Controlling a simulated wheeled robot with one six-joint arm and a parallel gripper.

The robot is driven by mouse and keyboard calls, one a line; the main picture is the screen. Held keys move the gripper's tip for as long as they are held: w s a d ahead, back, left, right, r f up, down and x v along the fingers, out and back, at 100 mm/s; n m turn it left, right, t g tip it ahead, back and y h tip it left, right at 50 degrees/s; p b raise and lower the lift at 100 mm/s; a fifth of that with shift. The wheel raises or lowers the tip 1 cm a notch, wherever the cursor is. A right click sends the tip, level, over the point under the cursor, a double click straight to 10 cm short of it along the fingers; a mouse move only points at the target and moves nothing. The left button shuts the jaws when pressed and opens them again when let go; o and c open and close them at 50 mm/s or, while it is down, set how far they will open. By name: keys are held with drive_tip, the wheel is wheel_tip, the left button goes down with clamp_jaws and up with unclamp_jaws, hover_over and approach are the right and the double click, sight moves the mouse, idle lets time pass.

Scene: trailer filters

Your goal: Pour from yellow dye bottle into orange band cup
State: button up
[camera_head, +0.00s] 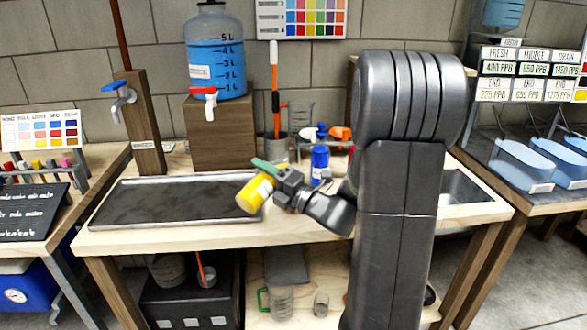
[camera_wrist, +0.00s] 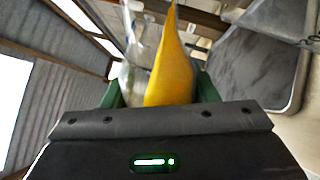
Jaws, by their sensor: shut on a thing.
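My gripper (camera_head: 272,178) is shut on the yellow dye bottle (camera_head: 255,194). It holds the bottle tilted, its lower end to the left, over the right end of the dark tray (camera_head: 155,200). In the wrist view, the yellow bottle (camera_wrist: 172,75) lies between the green fingers (camera_wrist: 160,92), with a clear, pale shape beside it on the left. I see no stream of dye. I cannot make out a cup with an orange band in either view.
A blue bottle (camera_head: 320,165) stands just right of my gripper. Behind are a blue water jug (camera_head: 215,58) on a wooden block and a clear beaker (camera_head: 301,118). A sink (camera_head: 462,188) is at the right. A green-handled jug (camera_head: 279,303) stands below.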

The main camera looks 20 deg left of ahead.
drive_tip(key=shift+w+r+m+p, duration=0.3)
drive_tip(key=shift+m+p, duration=0.3)
drive_tip(key=shift+p, duration=0.5)
